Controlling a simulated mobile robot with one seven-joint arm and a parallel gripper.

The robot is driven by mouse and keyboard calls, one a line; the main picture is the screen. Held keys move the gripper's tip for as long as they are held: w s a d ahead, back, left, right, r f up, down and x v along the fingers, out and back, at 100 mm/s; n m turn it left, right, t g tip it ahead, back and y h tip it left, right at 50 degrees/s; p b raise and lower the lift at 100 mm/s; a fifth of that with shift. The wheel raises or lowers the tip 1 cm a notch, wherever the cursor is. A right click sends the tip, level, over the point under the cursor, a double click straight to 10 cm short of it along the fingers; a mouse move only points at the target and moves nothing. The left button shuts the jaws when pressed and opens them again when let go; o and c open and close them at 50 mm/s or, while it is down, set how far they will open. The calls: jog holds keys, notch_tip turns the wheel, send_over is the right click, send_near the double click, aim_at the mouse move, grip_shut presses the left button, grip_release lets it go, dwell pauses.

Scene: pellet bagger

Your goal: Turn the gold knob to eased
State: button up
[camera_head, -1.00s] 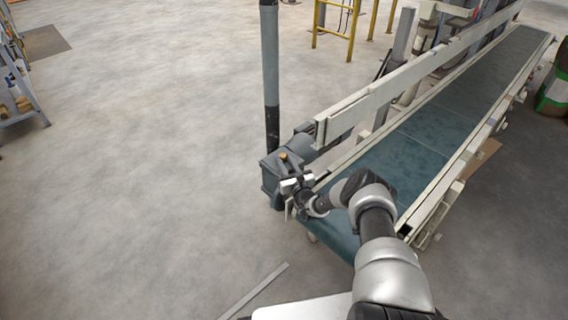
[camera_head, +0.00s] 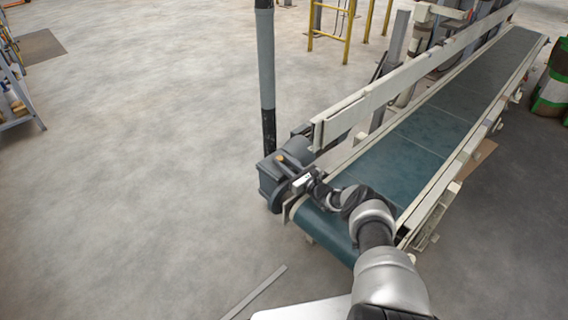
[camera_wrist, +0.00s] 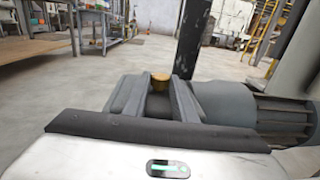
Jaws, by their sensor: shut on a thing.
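The gold knob (camera_wrist: 160,82) shows in the wrist view between the two fingers of my gripper (camera_wrist: 162,90). Only its round top is clear there; its lower part is hidden by the fingers. In the head view the knob (camera_head: 280,158) is a tiny gold spot at the dark grey drive housing (camera_head: 268,180) at the conveyor's near left end. My gripper (camera_head: 288,168) is at the knob there, partly covering it, and is shut on it. I cannot read any mark that shows the knob's setting.
The conveyor belt (camera_head: 405,155) runs to the back right, with a pale side rail (camera_head: 385,88). A dark post (camera_head: 266,80) rises just behind the housing. A motor (camera_wrist: 245,105) lies right of the knob.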

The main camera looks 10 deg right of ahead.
jog(key=o, duration=1)
jog(key=shift+o, duration=0.2)
jog(key=p+v, duration=0.5)
jog(key=v, duration=1.2)
jog(key=shift+s+d+p, duration=0.15)
jog(key=shift+s+p, duration=0.05)
jog(key=shift+p, duration=0.1)
